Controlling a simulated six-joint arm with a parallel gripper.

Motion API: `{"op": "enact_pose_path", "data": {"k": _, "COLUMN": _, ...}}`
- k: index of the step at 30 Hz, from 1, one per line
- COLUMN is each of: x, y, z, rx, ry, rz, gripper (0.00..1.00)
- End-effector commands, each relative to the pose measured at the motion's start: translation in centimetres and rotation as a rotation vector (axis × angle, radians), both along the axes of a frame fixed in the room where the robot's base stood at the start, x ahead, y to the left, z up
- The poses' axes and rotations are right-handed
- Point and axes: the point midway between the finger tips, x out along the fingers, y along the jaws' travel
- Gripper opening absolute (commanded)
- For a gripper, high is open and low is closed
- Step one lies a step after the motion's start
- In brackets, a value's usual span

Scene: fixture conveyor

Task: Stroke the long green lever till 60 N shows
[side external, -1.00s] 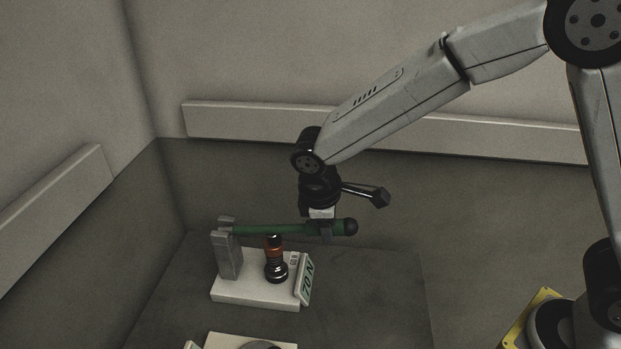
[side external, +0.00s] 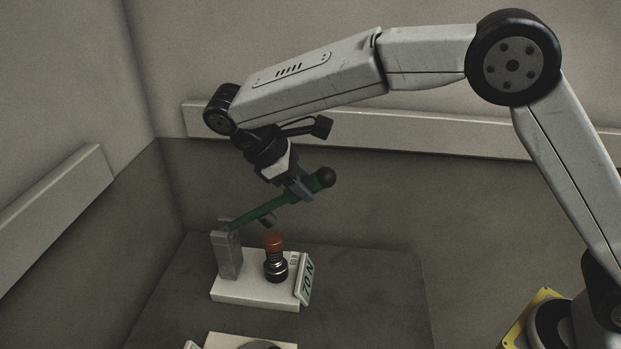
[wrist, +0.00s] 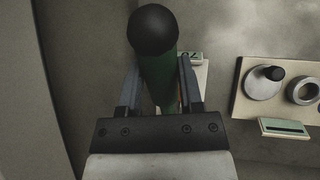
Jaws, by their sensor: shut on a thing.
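The long green lever (side external: 250,215) pivots on a grey post (side external: 229,253) and is tilted up to the right, ending in a black knob (side external: 326,177). My gripper (side external: 299,189) is shut on the lever just below the knob. In the wrist view the lever (wrist: 160,80) lies between the two fingers. Below the lever, apart from it, a plunger with an orange-brown top (side external: 273,241) stands upright on the white base (side external: 254,292). The display (side external: 308,279) on that base reads 70 N. In the wrist view it is mostly hidden.
A second pale base (side external: 252,340) with a grey round part stands in front, cut off by the picture edge. In the wrist view a pale plate (wrist: 300,84) at the right carries a knobbed disc, a ring and a small display. The table right of the lever's base is clear.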

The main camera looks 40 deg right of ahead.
Motion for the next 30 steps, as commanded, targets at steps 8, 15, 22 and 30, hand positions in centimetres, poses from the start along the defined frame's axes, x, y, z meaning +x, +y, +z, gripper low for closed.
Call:
{"op": "enact_pose_path", "data": {"k": 8, "x": 0.57, "y": 0.6, "z": 0.92, "rx": -0.046, "ry": 0.047, "rz": 0.001, "gripper": 0.0}}
{"op": "enact_pose_path", "data": {"k": 15, "x": 0.68, "y": 0.71, "z": 1.12, "rx": -0.056, "ry": 0.058, "rz": 0.001, "gripper": 0.0}}
{"op": "enact_pose_path", "data": {"k": 22, "x": 0.67, "y": 0.7, "z": 1.12, "rx": -0.056, "ry": 0.058, "rz": 0.001, "gripper": 0.0}}
{"op": "enact_pose_path", "data": {"k": 30, "x": 0.69, "y": 0.7, "z": 1.13, "rx": -0.055, "ry": 0.056, "rz": 0.0, "gripper": 0.81}}
